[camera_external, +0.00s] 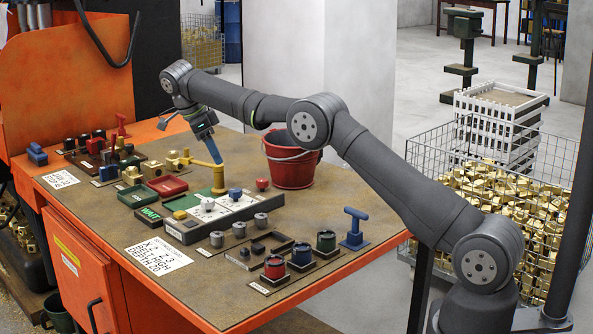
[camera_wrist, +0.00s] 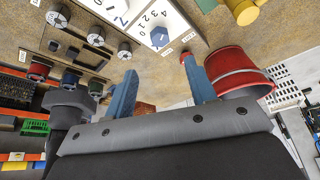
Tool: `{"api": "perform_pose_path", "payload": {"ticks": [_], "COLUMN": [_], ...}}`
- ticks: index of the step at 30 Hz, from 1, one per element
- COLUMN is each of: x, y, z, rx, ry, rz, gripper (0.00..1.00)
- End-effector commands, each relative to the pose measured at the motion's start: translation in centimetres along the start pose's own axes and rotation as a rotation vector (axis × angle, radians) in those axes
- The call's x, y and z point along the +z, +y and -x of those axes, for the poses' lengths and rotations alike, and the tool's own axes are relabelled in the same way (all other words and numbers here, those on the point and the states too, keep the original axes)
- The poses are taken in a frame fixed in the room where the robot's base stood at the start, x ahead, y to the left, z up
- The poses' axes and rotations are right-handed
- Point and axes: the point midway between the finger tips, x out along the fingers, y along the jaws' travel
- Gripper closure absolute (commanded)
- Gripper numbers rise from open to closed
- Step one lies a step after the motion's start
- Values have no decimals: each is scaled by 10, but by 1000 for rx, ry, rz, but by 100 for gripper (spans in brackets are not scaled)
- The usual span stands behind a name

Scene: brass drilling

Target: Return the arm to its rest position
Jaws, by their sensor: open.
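My gripper (camera_external: 214,152) is above the orange bench, its blue fingers pointing down close to a brass post (camera_external: 218,178). In the external view I cannot tell whether the fingers touch the post. In the wrist view my gripper (camera_wrist: 161,88) has its two blue fingers spread apart with nothing between them. My arm reaches from its base at the lower right across the bench, bent at the elbow.
A red bucket (camera_external: 291,163) stands at the bench's back edge. A white dial board (camera_external: 222,214), dark and metal knobs, coloured trays and a blue T-handle (camera_external: 355,228) crowd the bench top. A wire cage of brass pieces (camera_external: 520,205) stands on the floor to the right.

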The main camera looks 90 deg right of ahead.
Motion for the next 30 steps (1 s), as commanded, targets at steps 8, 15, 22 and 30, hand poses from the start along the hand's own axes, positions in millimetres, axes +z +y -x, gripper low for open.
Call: {"api": "perform_pose_path", "payload": {"ticks": [8,15,22,30], "x": [-1,-1,-1,-1], "y": [0,0,0,0], "z": [-1,-26,-59,-110], "rx": [1,3,4,4], "ry": [1,3,3,3], "rz": [0,-1,-1,0], "gripper": [49,49,49,49]}}
